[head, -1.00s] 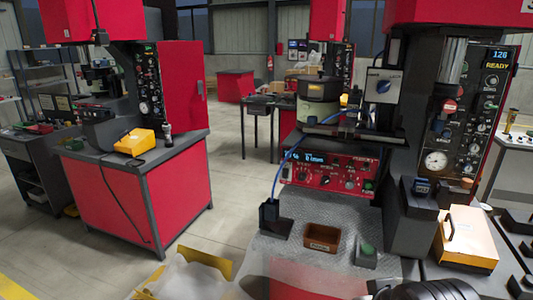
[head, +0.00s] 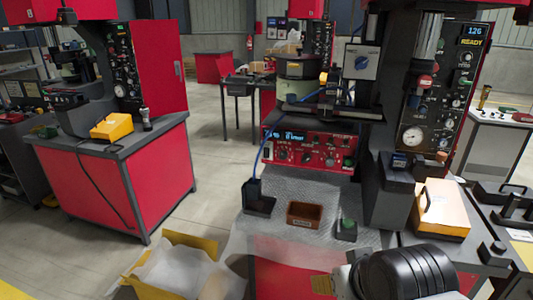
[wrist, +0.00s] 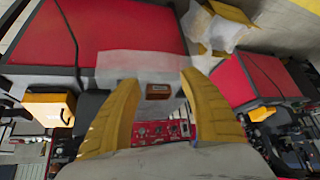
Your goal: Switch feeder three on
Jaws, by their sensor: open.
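The bowl feeder (head: 300,82) stands at the back of the middle machine. Under it is a red control panel (head: 318,158) with a lit blue display, knobs and small buttons. The lettering and the switch positions are too small to read. In the wrist view, which is upside down, the panel (wrist: 158,129) shows between my fingers, partly hidden. My gripper (wrist: 160,81) is open and empty, with its two yellow fingers spread.
A brown bin (head: 304,222), a green-button box (head: 346,229) and a black stand (head: 258,204) with a blue cable are on the metal worktop in front of the panel. An open carton (head: 175,270) is at lower left.

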